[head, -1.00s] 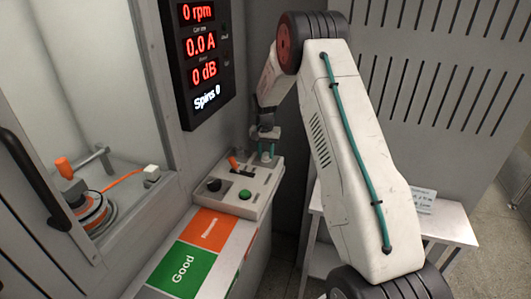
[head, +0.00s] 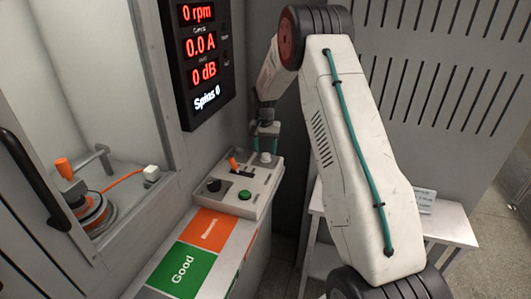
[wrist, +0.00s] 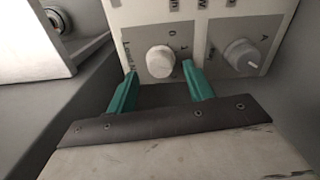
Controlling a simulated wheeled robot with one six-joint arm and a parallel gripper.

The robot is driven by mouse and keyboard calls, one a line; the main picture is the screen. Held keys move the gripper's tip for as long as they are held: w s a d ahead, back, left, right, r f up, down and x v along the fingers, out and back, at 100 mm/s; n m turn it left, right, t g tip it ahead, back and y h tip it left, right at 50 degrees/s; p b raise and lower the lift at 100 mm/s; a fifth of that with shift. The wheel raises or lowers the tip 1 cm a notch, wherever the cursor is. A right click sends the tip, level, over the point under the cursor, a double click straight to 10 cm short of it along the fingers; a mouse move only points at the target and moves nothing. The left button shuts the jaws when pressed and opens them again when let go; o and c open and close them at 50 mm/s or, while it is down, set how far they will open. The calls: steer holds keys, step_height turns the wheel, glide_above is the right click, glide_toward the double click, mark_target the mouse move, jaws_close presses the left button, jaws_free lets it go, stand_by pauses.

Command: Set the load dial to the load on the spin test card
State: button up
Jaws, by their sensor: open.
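The load dial (wrist: 160,61) is a pale round knob on the panel in the wrist view, with "Load" partly readable to its left and small digits by its upper right. My gripper (wrist: 159,72) is open, with its teal fingers at the lower left and lower right of the dial. I cannot tell whether they touch it. In the head view my gripper (head: 267,146) is just above the far end of the control box (head: 262,186). A white card (head: 424,201), perhaps the spin test card, stands on the side table; its print is too small to read.
A grey knob (wrist: 240,54) sits right of the dial. The box also bears an orange lever (head: 232,163), a black knob (head: 213,185) and a green button (head: 245,195). The display (head: 203,58) stands close behind, reading zeros. Green and orange pads lie in front.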

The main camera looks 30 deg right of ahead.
mark_target(265, 154)
step_height(265, 154, up, 5)
steer(key=shift+r, duration=0.2)
stand_by(0.5)
steer(key=s+a+r+n, duration=0.3)
steer(key=s+a+r, duration=0.3)
steer(key=s, duration=0.9)
steer(key=s+a+r+n+t, duration=0.1)
steer(key=s+a+r+n, duration=0.2)
steer(key=s, duration=1.2)
steer(key=s+a+r+n, duration=0.3)
steer(key=s+a+r, duration=0.6)
steer(key=s+a, duration=0.4)
steer(key=shift+s+r+t, duration=0.3)
steer(key=shift+s+r, duration=0.1)
steer(key=shift+s, duration=1)
